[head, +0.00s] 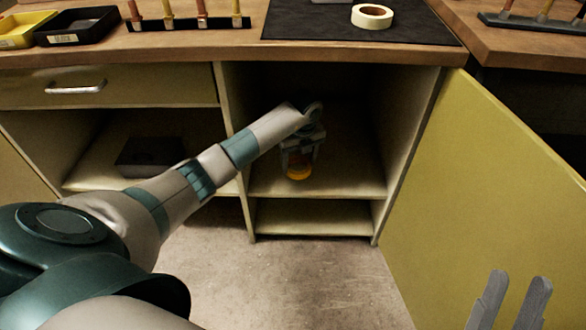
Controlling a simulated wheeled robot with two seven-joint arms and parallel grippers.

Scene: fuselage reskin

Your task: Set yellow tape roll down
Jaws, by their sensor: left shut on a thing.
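The yellow tape roll (299,174) is orange-yellow and sits between the fingers of my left gripper (299,160), inside the open cupboard. The gripper is shut on it and points down, just above or at the middle shelf (345,184); I cannot tell whether the roll touches the shelf. The gripper's fingers partly hide the roll. My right gripper (512,300) shows at the bottom right, in front of the open yellow door, with its two fingers apart and nothing between them.
The yellow cupboard door (490,190) stands open at the right. The shelf is clear around the roll. A cream tape roll (372,16) lies on the dark mat (290,22) on the worktop. A dark box (150,157) sits in the left compartment. Black and yellow trays stand upper left.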

